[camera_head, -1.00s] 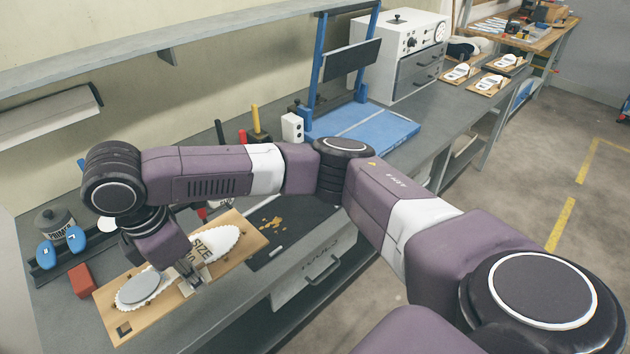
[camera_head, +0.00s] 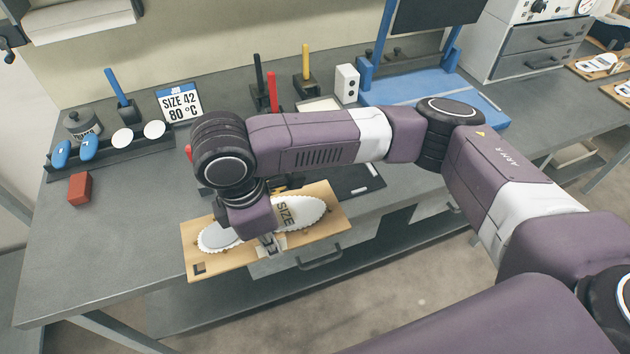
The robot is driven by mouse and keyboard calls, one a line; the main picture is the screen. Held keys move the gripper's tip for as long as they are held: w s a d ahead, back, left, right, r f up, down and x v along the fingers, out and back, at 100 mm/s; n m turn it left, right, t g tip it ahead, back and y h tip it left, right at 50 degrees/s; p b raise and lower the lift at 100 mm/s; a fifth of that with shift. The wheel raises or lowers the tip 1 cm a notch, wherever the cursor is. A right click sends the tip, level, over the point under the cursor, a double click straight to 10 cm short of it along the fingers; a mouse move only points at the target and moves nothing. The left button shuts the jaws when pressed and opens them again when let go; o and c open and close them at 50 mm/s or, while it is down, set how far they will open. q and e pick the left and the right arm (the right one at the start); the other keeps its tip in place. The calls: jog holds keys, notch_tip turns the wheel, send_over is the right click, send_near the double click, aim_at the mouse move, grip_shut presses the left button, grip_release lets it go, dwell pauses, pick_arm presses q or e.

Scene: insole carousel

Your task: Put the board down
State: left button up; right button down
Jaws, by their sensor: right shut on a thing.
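The board (camera_head: 335,190) is a light wooden plate with a small dark square near its left end. My forearm and wrist hide part of the board. My left gripper is not in view.
A red block (camera_head: 79,188), a dark rack (camera_head: 110,158) with blue and white pieces, and a "SIZE 42 80 °C" sign (camera_head: 180,101) stand at the left. A dark mat (camera_head: 355,182) lies behind the board. A blue press (camera_head: 430,95) stands at the back right. The left front bench is clear.

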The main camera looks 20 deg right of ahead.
aim_at(309, 190)
jog(key=w+d+p, duration=0.1)
jog(key=w+d, duration=0.4)
jog(key=w+d+p, duration=0.2)
jog(key=w+d, duration=0.2)
jog(key=w, duration=0.1)
jog(key=shift+w+d+r, duration=0.15)
jog(key=shift+d, duration=0.25)
jog(key=shift+w+d, duration=0.45)
jog(key=shift+w, duration=0.15)
jog(key=shift+w+d+f+p, duration=0.2)
jog(key=shift+d+f+p, duration=0.15)
jog(key=shift+f, duration=0.2)
notch_tip(309, 190, down, 2)
jog(key=shift+f+p, duration=0.15)
jog(key=shift+p, duration=0.25)
jog(key=shift+a+f, duration=0.1)
jog(key=shift+f, duration=0.1)
jog(key=shift+f, duration=0.1)
jog(key=c, duration=2)
grip_release()
